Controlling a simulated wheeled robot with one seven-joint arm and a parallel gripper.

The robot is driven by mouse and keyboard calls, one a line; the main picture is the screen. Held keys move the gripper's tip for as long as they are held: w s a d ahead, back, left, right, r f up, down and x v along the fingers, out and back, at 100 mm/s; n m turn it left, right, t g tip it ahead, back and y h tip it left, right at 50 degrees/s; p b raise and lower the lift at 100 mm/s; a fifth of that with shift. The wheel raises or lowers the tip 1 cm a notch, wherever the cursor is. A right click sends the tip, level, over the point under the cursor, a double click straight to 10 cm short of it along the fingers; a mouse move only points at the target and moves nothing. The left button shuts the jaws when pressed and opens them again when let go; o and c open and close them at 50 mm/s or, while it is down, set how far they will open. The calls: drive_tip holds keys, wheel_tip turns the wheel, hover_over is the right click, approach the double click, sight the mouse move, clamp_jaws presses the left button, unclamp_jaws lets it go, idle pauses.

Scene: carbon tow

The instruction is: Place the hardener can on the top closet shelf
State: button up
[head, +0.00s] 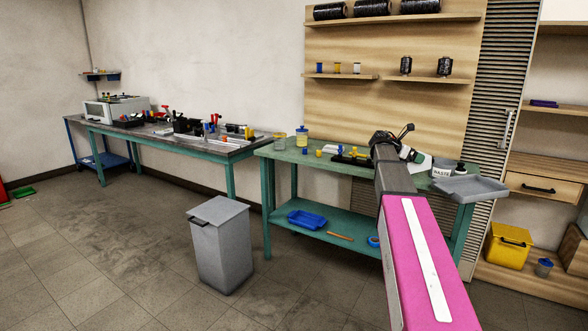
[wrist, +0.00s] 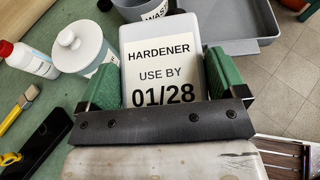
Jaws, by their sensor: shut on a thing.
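The hardener can, a white container labelled "HARDENER USE BY 01/28", fills the middle of the wrist view (wrist: 162,62). My gripper (wrist: 163,82) is shut on it, with a green pad against each side. In the head view my gripper (head: 408,153) is over the right part of the green workbench (head: 285,153), and the white can (head: 420,163) shows partly behind it. I cannot tell whether the can touches the bench. The open closet at the right has a high shelf (head: 565,27), cut by the frame's top right, and a lower shelf (head: 565,109).
A grey tray (head: 470,188) and a waste pot (head: 442,170) stand close to the can. A white lidded jar (wrist: 82,48) and a red-capped bottle (wrist: 25,60) are left of it. A slatted door (head: 502,95) borders the closet. A grey bin (head: 220,245) stands on the floor.

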drive_tip(key=s+a+f+n+t+y, duration=0.1)
drive_tip(key=s+a+f, duration=0.5)
drive_tip(key=a, duration=0.3)
drive_tip(key=s+a+f+n+t, duration=0.2)
drive_tip(key=s+a+f, duration=0.4)
drive_tip(key=s+a, duration=0.2)
drive_tip(key=s+a+f+n+t+y, duration=0.1)
drive_tip(key=s+a+f, duration=0.5)
drive_tip(key=a, duration=0.6)
drive_tip(key=shift+s+a+n+t+y, duration=0.3)
drive_tip(key=shift+s+n+t, duration=0.15)
drive_tip(key=shift+s, duration=0.5)
